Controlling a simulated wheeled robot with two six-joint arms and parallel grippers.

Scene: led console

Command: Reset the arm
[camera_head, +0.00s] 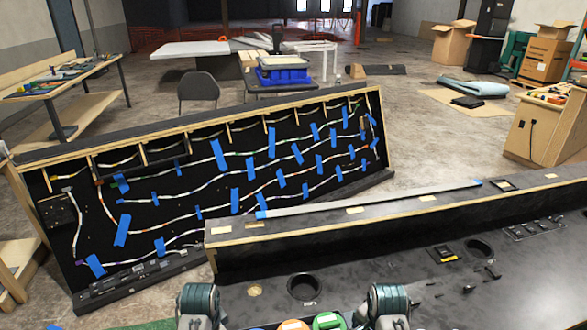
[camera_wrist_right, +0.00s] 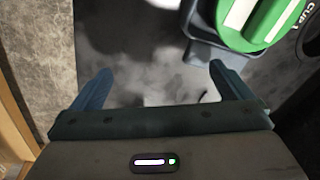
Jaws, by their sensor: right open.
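In the right wrist view, my right gripper (camera_wrist_right: 160,69) is open, its two fingers spread wide with nothing between them. Its fingers are over the dark, worn console top (camera_wrist_right: 125,50). A round green piece (camera_wrist_right: 262,22) with white stripes sits on a dark blue-grey base just beyond the right finger; I cannot tell if they touch. In the head view, parts of both my arms show at the bottom edge, but neither gripper's fingers can be made out. My left gripper is not in view.
A tilted black panel (camera_head: 150,210) carries wavy LED strips and blue tape. The console (camera_head: 400,265) has round holes, one (camera_head: 304,287) near my arms. Green (camera_head: 327,321) and orange (camera_head: 292,325) round tops sit between my arms. A long strip (camera_head: 370,199) lies on the console ledge.

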